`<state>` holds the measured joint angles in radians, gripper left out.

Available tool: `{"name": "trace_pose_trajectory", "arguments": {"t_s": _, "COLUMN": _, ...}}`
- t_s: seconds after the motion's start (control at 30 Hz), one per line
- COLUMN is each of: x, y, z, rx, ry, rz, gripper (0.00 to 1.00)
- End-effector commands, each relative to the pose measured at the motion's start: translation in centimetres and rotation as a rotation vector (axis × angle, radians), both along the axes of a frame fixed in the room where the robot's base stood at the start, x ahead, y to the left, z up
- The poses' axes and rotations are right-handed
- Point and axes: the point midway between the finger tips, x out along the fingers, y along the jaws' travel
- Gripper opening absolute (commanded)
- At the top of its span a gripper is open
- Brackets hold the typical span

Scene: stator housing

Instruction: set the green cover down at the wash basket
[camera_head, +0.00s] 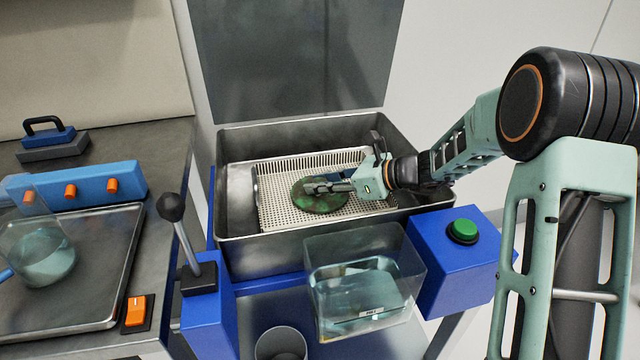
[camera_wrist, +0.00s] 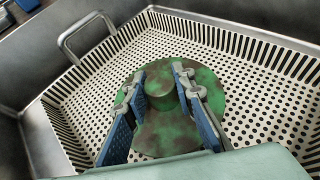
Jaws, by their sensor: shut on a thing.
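The green cover (camera_head: 318,195) is a round disc with rusty brown patches and a raised central knob. In the wrist view the cover (camera_wrist: 204,83) lies flat over the perforated floor of the wash basket. My gripper (camera_wrist: 160,85) has its two blue-padded fingers on either side of the knob, shut on it. In the head view my gripper (camera_head: 335,187) reaches in from the right. The wash basket (camera_head: 272,178) is a pale perforated tray inside a metal tub. I cannot tell whether the cover touches the basket floor.
The metal tub (camera_head: 232,215) has raised walls and an upright lid (camera_head: 290,55) behind. In front are a clear water container (camera_head: 365,290), a green button (camera_head: 462,231) on a blue box and a lever (camera_head: 172,207). A bench with a tray (camera_head: 100,265) stands left.

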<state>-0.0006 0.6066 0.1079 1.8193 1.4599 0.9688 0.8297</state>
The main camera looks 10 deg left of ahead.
Motion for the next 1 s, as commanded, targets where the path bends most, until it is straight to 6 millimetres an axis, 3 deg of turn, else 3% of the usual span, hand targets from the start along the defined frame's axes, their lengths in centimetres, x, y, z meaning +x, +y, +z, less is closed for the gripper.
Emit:
{"name": "trace_pose_trajectory", "arguments": {"t_s": 0.1, "x": 0.0, "y": 0.0, "z": -0.4, "rx": 0.002, "ry": -0.001, "rz": 0.000, "gripper": 0.00}}
{"name": "trace_pose_trajectory", "arguments": {"t_s": 0.13, "x": 0.0, "y": 0.0, "z": -0.3, "rx": 0.000, "ry": 0.000, "rz": 0.000, "gripper": 0.27}}
{"name": "trace_pose_trajectory", "arguments": {"t_s": 0.27, "x": 0.0, "y": 0.0, "z": -0.3, "rx": 0.000, "ry": 0.000, "rz": 0.000, "gripper": 0.41}}
{"name": "trace_pose_trajectory", "arguments": {"t_s": 0.63, "x": 0.0, "y": -0.2, "z": 0.3, "rx": 0.000, "ry": 0.000, "rz": -0.001, "gripper": 0.41}}
{"name": "trace_pose_trajectory", "arguments": {"t_s": 1.0, "x": -1.6, "y": -6.5, "z": 3.5, "rx": -0.001, "ry": 0.000, "rz": -0.003, "gripper": 0.41}}
